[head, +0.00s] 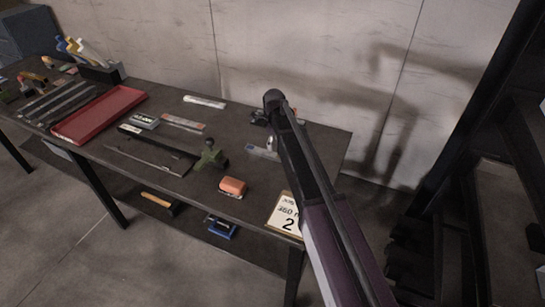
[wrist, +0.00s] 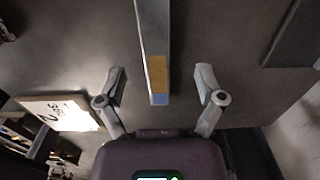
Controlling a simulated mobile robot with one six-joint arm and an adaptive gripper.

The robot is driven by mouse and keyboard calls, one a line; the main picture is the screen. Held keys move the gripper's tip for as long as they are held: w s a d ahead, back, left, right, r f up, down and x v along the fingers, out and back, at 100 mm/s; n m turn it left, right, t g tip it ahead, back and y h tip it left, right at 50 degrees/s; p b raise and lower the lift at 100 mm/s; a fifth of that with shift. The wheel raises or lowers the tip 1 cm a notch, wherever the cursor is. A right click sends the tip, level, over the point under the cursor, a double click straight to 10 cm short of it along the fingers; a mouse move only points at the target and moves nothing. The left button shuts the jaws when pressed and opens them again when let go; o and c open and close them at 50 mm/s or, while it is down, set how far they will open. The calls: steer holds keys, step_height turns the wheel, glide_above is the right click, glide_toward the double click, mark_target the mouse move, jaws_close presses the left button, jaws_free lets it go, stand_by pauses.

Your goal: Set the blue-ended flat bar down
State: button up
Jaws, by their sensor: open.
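The flat bar (wrist: 152,40) is grey with a tan band and a blue end (wrist: 159,98). In the wrist view it runs from the top edge down between my fingers. My gripper (wrist: 160,86) is open, with one finger on each side of the bar and a clear gap to both. The bar appears to lie on the dark bench top (wrist: 85,50); its far end is out of the frame. In the head view my arm covers part of the bench's right end, and I cannot clearly make out the bar or my fingers there.
A number card (head: 285,213) stands at the bench's front right and shows in the wrist view (wrist: 60,112). An orange block (head: 232,187), a green-based object (head: 210,160) and a red tray (head: 73,129) lie leftward. A wall stands behind the bench.

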mark_target(273, 154)
steer(key=shift+f, duration=0.15)
steer(key=shift+s+a+f+b, duration=0.1)
steer(key=shift+s+f+b, duration=0.05)
steer(key=shift+f+b, duration=1.15)
steer(key=shift+s+a+f+b, duration=0.1)
steer(key=shift+f+b, duration=1.1)
steer(key=shift+b, duration=0.1)
jaws_close()
